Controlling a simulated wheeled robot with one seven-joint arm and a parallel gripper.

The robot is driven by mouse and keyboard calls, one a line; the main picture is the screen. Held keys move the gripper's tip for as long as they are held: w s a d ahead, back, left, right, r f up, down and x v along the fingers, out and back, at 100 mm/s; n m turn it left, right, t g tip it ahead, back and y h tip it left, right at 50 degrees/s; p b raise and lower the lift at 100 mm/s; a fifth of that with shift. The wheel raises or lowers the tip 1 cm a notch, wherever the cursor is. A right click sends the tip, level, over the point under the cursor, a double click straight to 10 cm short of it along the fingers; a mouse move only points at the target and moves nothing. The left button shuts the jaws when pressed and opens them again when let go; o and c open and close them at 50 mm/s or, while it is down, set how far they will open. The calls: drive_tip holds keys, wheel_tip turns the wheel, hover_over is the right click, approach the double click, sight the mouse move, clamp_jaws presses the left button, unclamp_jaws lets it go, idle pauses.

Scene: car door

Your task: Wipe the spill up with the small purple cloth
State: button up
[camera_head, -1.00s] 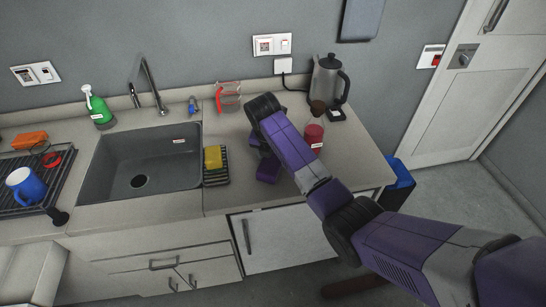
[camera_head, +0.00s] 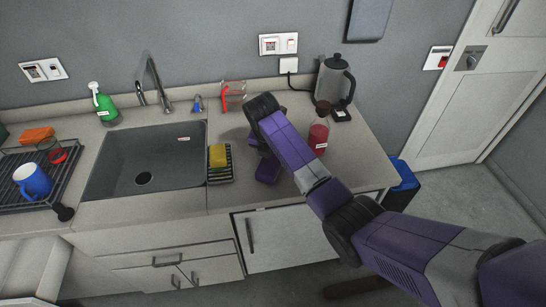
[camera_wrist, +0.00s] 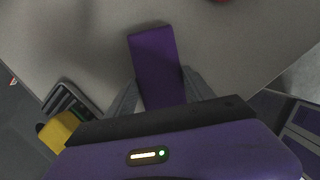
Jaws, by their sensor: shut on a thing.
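The small purple cloth (camera_wrist: 154,58) shows in the wrist view as a flat purple strip between my fingers. My gripper (camera_wrist: 160,88) is shut on its near end, and the rest reaches out over the grey counter (camera_wrist: 90,35). In the head view my gripper (camera_head: 267,168) is low over the counter, right of the sponge rack; my arm partly covers it, and I cannot tell cloth from purple gripper there. I cannot make out the spill in either view; it may be hidden by my arm or the cloth.
The yellow sponge (camera_head: 217,155) in its rack is just left of my gripper, beside the sink (camera_head: 143,180). The red jar (camera_head: 318,138) and the kettle (camera_head: 334,80) stand to the right. A red-handled glass jug (camera_head: 233,96) is behind.

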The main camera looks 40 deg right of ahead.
drive_tip(key=shift+s+d, duration=0.55)
drive_tip(key=shift+d, duration=0.25)
idle(3.5)
drive_tip(key=shift+w+a, duration=0.6)
drive_tip(key=shift+a, duration=0.25)
idle(0.6)
drive_tip(key=shift+r, duration=3.5)
drive_tip(key=shift+s, duration=0.1)
